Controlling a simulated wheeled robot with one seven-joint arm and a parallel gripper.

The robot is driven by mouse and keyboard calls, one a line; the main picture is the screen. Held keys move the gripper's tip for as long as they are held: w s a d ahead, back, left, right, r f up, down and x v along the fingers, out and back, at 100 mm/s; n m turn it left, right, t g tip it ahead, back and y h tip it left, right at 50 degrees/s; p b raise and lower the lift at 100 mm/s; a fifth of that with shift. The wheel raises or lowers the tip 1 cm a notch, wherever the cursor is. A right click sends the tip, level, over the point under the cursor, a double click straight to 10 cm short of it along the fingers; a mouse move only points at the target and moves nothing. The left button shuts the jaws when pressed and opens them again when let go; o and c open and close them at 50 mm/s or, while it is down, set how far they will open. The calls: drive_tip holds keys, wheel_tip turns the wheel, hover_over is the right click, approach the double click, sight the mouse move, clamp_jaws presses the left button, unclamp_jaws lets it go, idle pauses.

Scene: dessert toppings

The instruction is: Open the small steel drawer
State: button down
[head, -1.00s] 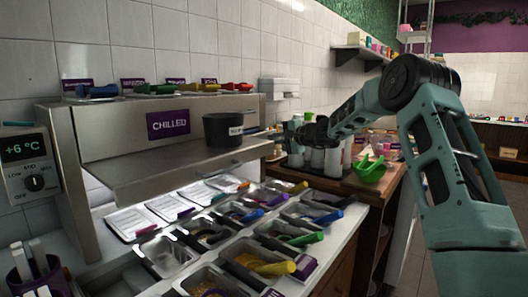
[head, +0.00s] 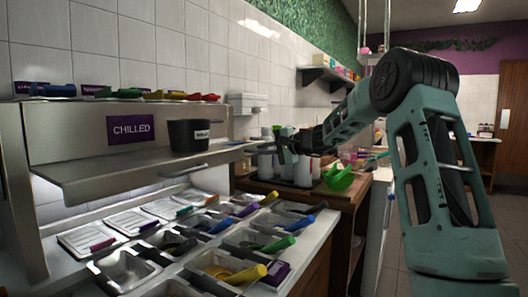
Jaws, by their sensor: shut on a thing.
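My gripper (head: 284,150) is small and dark at the far end of my green arm, just right of the steel shelf's right end. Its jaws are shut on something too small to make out. The small steel drawer cannot be picked out with certainty. A thin steel bar (head: 184,171), like a handle, shows just below the front edge of the steel shelf (head: 100,184), left of and apart from my gripper.
A black tub (head: 188,135) stands on the shelf near the purple CHILLED sign (head: 130,129). Steel topping pans (head: 124,270) with coloured-handled scoops fill the counter below. Open floor lies at far right.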

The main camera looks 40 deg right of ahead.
drive_tip(key=c, duration=1.5)
unclamp_jaws()
drive_tip(key=b+v, duration=0.1)
drive_tip(key=v, duration=1.6)
drive_tip(key=shift+s, duration=0.2)
